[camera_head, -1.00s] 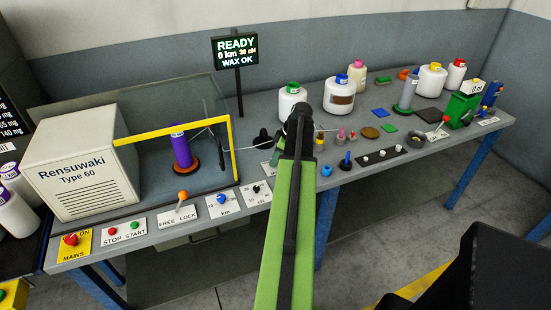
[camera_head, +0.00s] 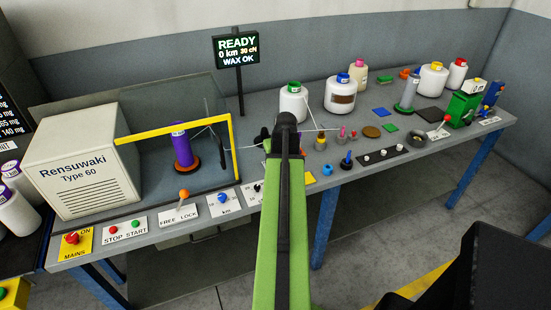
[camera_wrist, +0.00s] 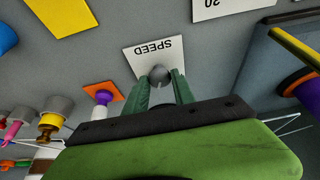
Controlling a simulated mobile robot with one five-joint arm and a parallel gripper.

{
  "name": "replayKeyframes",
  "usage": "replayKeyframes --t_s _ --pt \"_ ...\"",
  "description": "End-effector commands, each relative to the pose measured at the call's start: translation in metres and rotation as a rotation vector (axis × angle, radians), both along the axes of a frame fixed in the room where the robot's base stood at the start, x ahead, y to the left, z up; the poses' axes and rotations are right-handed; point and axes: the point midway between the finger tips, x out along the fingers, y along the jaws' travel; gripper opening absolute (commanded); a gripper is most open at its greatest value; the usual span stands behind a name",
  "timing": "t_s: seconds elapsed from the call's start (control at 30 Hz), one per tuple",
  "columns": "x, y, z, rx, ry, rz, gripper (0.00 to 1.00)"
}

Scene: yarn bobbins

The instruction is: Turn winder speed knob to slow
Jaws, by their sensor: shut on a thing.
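The speed knob (camera_wrist: 161,76) is a small grey knob on a white plate marked SPEED (camera_wrist: 146,54), which appears upside down in the wrist view. My gripper (camera_wrist: 162,80) is shut on the knob, with one green finger on each side of it. I cannot tell which way the knob points, and any slow mark is hidden. In the head view my arm hides the knob and my fingers. The winder (camera_head: 82,165), a cream box marked Rensuwaki Type 60, stands at the left of the bench. The display (camera_head: 238,47) reads READY.
A white plate with a blue km knob (camera_head: 223,197) and a FREE LOCK lever (camera_head: 183,200) lie left of my arm. A purple bobbin (camera_head: 183,147) stands behind the yellow frame (camera_head: 231,150). An orange pad with a purple-topped peg (camera_wrist: 102,97) lies close beside my fingers.

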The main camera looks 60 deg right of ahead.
Motion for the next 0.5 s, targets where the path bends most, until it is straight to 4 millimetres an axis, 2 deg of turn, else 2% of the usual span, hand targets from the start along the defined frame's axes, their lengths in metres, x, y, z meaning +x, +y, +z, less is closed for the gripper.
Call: replayKeyframes --t_s 0.2,0.5 --pt "0.0035 0.0020 0.0006 -0.001 -0.005 -0.172 0.00" --pt "0.0047 0.0022 0.0005 0.001 -0.006 -0.336 0.00"
